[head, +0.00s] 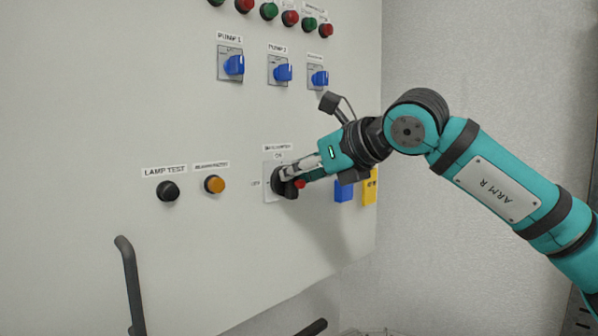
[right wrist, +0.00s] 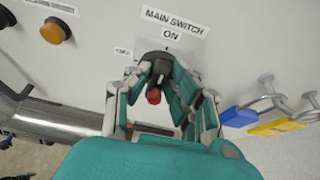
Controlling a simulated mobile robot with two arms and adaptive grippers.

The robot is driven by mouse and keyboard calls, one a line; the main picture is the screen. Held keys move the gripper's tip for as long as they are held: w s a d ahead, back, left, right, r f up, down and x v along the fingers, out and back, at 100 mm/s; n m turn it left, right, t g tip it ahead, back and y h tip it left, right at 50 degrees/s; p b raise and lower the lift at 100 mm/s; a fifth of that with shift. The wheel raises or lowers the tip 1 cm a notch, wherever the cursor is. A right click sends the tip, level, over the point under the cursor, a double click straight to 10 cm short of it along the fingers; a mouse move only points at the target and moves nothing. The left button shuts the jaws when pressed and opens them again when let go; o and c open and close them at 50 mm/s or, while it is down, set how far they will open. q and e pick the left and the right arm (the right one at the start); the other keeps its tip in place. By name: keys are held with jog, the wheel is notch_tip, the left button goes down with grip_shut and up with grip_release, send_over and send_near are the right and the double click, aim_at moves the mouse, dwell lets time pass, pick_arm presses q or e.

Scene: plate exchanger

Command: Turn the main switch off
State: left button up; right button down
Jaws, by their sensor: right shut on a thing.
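The main switch is a black rotary knob with a red end on a light plate (head: 269,194) on the cabinet front. In the right wrist view its dark handle (right wrist: 160,69) and red end (right wrist: 153,96) show between the fingers. "ON" is printed above it and "OFF" to its left. Which mark it points to is hard to tell. My right gripper (head: 289,182) reaches in from the right and is shut on the knob; its fingers (right wrist: 158,82) flank the handle in the right wrist view. My left gripper is not in view.
A black lamp test button (head: 168,191) and an orange button (head: 214,184) sit left of the switch. Blue selector knobs (head: 234,65) are above. Blue (head: 344,191) and yellow (head: 370,187) tags hang close to the right. A dark handle (head: 130,280) stands out lower left.

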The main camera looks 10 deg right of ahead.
aim_at(283, 183)
jog(key=shift+s+a+f+n+b, duration=0.1)
jog(key=shift+n+b, duration=0.3)
jog(key=shift+b, duration=0.35)
jog(key=n+t+h+b, duration=0.1)
jog(key=n+b, duration=0.1)
jog(key=b, duration=0.2)
jog(key=a+f+n+t+h+b, duration=0.1)
jog(key=n+t+b, duration=0.1)
jog(key=n+b, duration=0.1)
jog(key=s+n+t+h+b, duration=0.1)
jog(key=n+b, duration=0.2)
jog(key=b, duration=0.1)
jog(key=shift+a+f+t+b, duration=0.2)
jog(key=shift+t+b, duration=0.1)
jog(key=shift+b, duration=0.1)
jog(key=n+b, duration=0.1)
jog(key=n+t+b, duration=0.1)
jog(key=b, duration=0.1)
jog(key=shift+s+f+n+h, duration=0.1)
jog(key=shift+f+n+h, duration=0.15)
jog(key=shift+n+h, duration=0.05)
jog(key=shift+a+f+n+t+b, duration=0.1)
jog(key=shift+n+t+b, duration=0.5)
jog(key=shift+n+b, duration=0.4)
jog(key=c, duration=1.2)
grip_release()
